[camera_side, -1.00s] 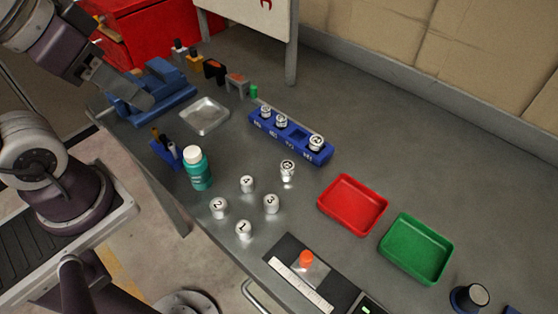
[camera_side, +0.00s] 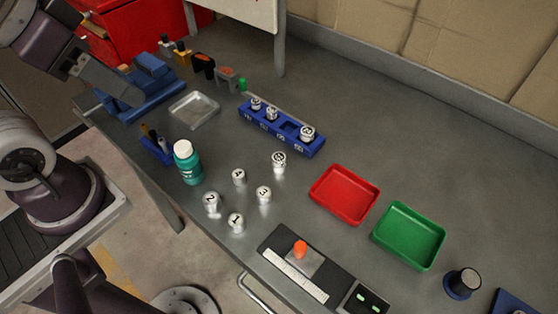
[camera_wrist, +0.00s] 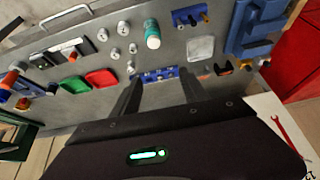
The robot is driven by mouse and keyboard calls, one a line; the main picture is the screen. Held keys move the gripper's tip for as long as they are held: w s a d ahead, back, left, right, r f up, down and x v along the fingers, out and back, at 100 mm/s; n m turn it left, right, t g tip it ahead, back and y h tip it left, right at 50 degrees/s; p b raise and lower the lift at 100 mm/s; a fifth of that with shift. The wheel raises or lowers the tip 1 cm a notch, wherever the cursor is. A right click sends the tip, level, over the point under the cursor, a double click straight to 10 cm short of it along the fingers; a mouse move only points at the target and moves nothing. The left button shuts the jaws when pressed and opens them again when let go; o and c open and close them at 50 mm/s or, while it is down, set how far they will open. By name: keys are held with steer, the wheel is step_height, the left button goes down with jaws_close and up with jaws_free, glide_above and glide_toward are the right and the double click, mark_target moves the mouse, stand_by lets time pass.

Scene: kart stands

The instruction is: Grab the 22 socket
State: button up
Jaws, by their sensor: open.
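A blue socket rack (camera_side: 300,146) stands mid-table, holding three silver sockets, with one empty slot between the middle and right ones. A silver socket with a two-digit number on top (camera_side: 279,160) stands loose on the table in front of the rack. The numbers on these sockets are too small to read for certain, so I cannot tell which is the 22. My gripper (camera_wrist: 160,75) is open and empty. In the side view it is high at the upper left, well away from the sockets. In the wrist view the rack lies far off beyond the fingertips.
Several numbered cylinders (camera_side: 238,176) and a teal bottle (camera_side: 188,166) stand near the front edge. A red tray (camera_side: 345,194) and a green tray (camera_side: 409,237) lie to the right. A metal dish (camera_side: 194,109) and a blue vise-like block (camera_side: 150,88) are at the left.

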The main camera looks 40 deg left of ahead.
steer(key=w+d+m+g, duration=0.2)
steer(key=w+m, duration=0.1)
steer(key=w, duration=0.3)
steer(key=m+g, duration=0.4)
steer(key=m, duration=0.6)
glide_above(280, 157)
steer(key=f, duration=1.6)
steer(key=shift+d, duration=0.25)
steer(key=shift+m, duration=0.3)
steer(key=f, duration=0.7)
steer(key=shift+a, duration=0.3)
jaws_close()
